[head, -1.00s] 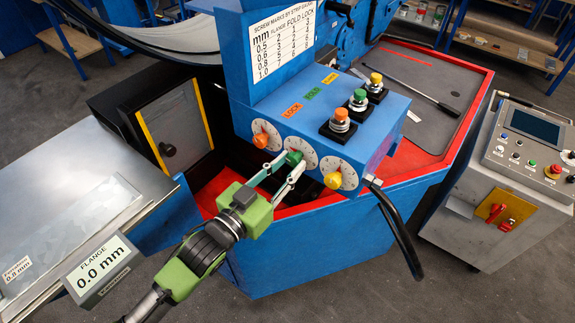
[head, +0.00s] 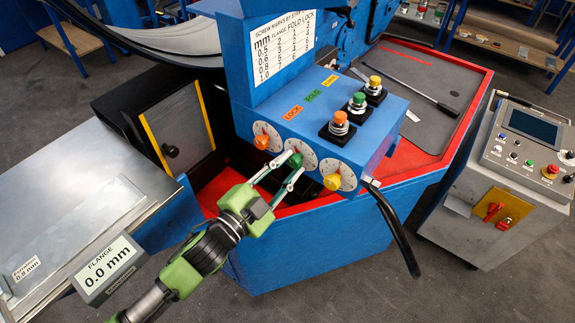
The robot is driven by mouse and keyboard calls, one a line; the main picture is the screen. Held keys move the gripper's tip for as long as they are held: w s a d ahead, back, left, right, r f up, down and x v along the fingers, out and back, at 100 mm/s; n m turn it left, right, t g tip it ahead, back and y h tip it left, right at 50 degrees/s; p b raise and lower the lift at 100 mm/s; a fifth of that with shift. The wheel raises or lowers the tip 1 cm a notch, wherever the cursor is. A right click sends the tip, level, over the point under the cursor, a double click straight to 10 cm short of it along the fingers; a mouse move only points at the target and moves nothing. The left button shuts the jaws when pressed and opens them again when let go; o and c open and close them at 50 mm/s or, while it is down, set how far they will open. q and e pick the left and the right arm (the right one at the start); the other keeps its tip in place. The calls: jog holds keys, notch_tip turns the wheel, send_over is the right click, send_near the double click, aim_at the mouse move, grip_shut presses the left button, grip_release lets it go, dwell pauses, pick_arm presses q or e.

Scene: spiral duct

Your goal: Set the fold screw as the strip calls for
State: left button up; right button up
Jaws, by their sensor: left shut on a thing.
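The fold screw is the green knob (head: 295,160) on a white dial, in the middle of three on the blue box's front face. An orange knob (head: 261,141) is on its left and a yellow knob (head: 332,181) on its right. My left gripper (head: 292,168) is shut on the green knob, one finger on each side, partly hiding its dial. The dial marks are too small to read. A chart (head: 283,45) above lists screw marks by strip gauge; its digits are hard to read. A label (head: 27,268) at left seems to read 0.8 mm. My right gripper is not in view.
Orange, green and yellow topped posts (head: 357,103) stand on the box. A display (head: 106,268) reads FLANGE 0.0 mm. A control cabinet (head: 500,200) stands at right.

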pick_arm(q)
jog(key=shift+m, duration=0.9)
jog(key=o, duration=1.1)
jog(key=v, duration=1.2)
jog(key=shift+f, duration=0.1)
